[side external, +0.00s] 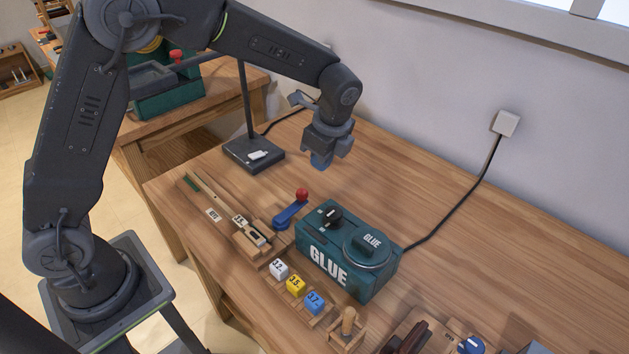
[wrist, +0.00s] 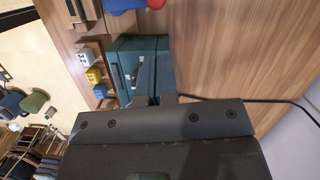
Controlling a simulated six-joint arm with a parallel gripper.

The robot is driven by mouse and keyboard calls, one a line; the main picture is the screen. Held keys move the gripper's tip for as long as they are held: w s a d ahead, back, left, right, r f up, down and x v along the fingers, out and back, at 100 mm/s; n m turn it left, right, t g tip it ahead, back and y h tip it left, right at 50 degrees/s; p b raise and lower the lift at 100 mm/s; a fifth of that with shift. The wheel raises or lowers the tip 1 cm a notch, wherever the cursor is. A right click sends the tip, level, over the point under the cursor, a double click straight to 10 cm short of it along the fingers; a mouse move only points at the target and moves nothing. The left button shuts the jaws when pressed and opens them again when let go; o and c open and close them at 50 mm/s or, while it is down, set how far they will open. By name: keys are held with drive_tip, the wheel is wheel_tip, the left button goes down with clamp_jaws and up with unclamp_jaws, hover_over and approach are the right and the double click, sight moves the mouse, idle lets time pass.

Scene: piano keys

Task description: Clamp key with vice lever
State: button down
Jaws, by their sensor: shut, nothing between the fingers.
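The vice lever (side external: 289,213) is blue with a red ball knob (side external: 302,194). It leans up and to the right beside the wooden vice (side external: 254,239) in the side external view. The lever shows partly at the top edge of the wrist view (wrist: 118,5), with its red knob beside it (wrist: 155,4). The long pale wooden key (side external: 210,192) lies with its near end at the vice; I cannot tell whether it is gripped there. My gripper (side external: 320,163) is shut and empty, pointing down above the table, behind and apart from the lever. Its blue fingers show in the wrist view (wrist: 156,82).
The green glue box (side external: 335,264) stands right of the lever, with a cable to the wall outlet. Numbered white, yellow and blue cubes (side external: 296,284) sit in front. A black lamp base (side external: 254,153) stands at the back left. The back right table is clear.

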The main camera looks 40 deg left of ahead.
hover_over(307, 201)
drive_tip(key=d, duration=0.2)
drive_tip(key=x, duration=0.3)
drive_tip(key=d+x, duration=0.1)
drive_tip(key=x, duration=0.2)
drive_tip(key=d+x, duration=0.1)
drive_tip(key=x, duration=0.2)
drive_tip(key=shift+w+f, duration=0.15)
drive_tip(key=shift+f, duration=0.25)
drive_tip(key=shift+a, duration=0.15)
drive_tip(key=shift+w+a+n, duration=0.1)
drive_tip(key=shift+a+n, duration=0.1)
drive_tip(key=shift+n, duration=0.2)
